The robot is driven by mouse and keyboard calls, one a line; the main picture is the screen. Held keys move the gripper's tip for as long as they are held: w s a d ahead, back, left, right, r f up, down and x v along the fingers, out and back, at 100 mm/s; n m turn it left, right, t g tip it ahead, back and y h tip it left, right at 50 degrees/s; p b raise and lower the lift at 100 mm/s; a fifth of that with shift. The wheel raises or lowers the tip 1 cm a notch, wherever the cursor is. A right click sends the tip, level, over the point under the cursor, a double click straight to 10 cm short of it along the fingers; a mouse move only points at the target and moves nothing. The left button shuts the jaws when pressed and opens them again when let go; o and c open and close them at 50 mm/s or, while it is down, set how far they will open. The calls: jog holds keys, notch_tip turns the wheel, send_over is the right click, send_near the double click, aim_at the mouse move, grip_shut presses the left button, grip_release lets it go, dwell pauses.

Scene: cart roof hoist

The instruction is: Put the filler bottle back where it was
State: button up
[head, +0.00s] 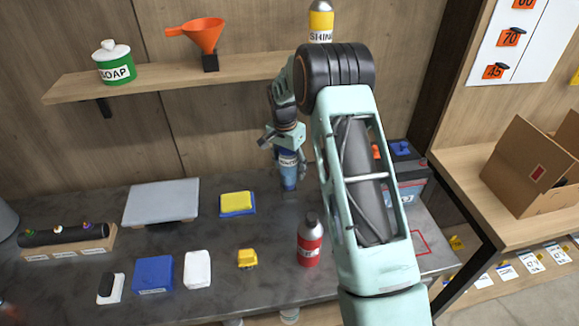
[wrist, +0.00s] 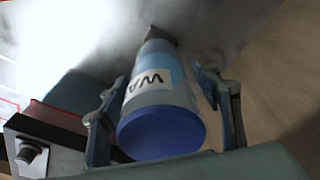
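A blue bottle (head: 289,180) with a white label is at the back middle of the bench, below my gripper (head: 284,140). I take it to be the filler bottle; its label is partly readable. In the wrist view the bottle (wrist: 152,98) shows a label starting "WA" and a dark blue round end towards the camera. The fingers of my gripper (wrist: 160,105) are on either side of it. A gap shows between the bottle and the right finger, so the gripper looks open around it. I cannot tell whether the left finger touches it.
A battery (head: 412,190) with a blue piece on top stands right of my arm; it also shows in the wrist view (wrist: 45,125). A red bottle (head: 310,243) stands nearer the front. A yellow-and-blue sponge (head: 237,203) lies left. A shelf (head: 150,88) overhangs the back.

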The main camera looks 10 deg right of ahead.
jog(key=shift+r+p, duration=0.6)
jog(key=r, duration=0.3)
jog(key=r+b, duration=0.1)
jog(key=r, duration=0.3)
jog(key=s+a+r, duration=0.1)
jog(key=r, duration=0.3)
jog(key=shift+r+b, duration=0.25)
jog(key=shift+b, duration=0.1)
